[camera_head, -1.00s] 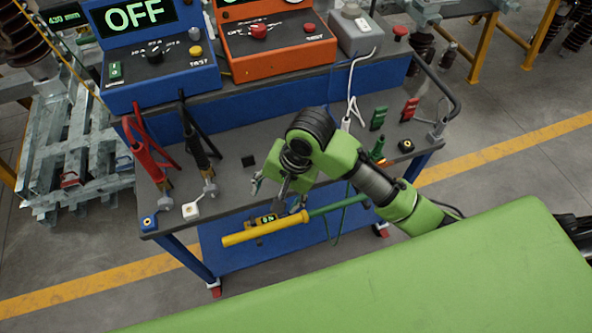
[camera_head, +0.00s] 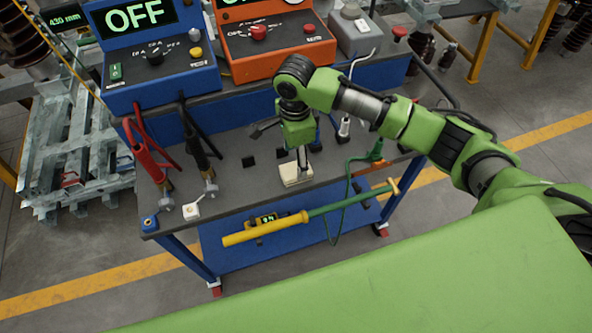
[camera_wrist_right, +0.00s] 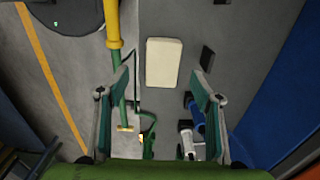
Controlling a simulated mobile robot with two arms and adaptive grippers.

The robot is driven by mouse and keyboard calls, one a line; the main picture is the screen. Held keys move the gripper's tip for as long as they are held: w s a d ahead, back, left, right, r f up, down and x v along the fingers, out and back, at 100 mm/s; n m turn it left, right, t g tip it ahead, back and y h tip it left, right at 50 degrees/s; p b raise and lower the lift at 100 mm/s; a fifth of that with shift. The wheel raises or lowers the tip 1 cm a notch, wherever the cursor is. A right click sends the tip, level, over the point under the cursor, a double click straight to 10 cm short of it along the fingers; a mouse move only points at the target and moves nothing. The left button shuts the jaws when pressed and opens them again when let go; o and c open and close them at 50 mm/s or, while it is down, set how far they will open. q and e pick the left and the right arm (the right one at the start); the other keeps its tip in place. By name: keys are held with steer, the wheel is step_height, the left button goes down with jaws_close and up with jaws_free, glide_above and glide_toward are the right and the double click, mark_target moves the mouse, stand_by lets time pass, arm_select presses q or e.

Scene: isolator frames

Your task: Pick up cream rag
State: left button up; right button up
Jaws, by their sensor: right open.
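The cream rag (camera_head: 296,175) lies flat on the grey top of the cart, near its front edge. In the right wrist view it is a pale folded rectangle (camera_wrist_right: 164,63), lying ahead of and between the fingers. My right gripper (camera_head: 302,158) points down over the rag in the head view and hides part of it. In the right wrist view the right gripper (camera_wrist_right: 161,78) is open and empty, one finger on each side. I cannot tell its exact height over the rag. My left gripper is not in view.
A yellow and green rod (camera_head: 325,209) with a small display runs along the cart's front. A blue OFF unit (camera_head: 160,77) and an orange unit (camera_head: 270,50) stand behind. A green cable hangs at right.

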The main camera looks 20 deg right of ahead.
steer(key=shift+w+d+f+p, duration=0.15)
steer(key=shift+f+p, duration=0.15)
steer(key=shift+f, duration=1.35)
steer(key=shift+w+f+p, duration=0.1)
steer(key=shift+f+p, duration=0.2)
steer(key=shift+f, duration=1.35)
steer(key=c, duration=1.1)
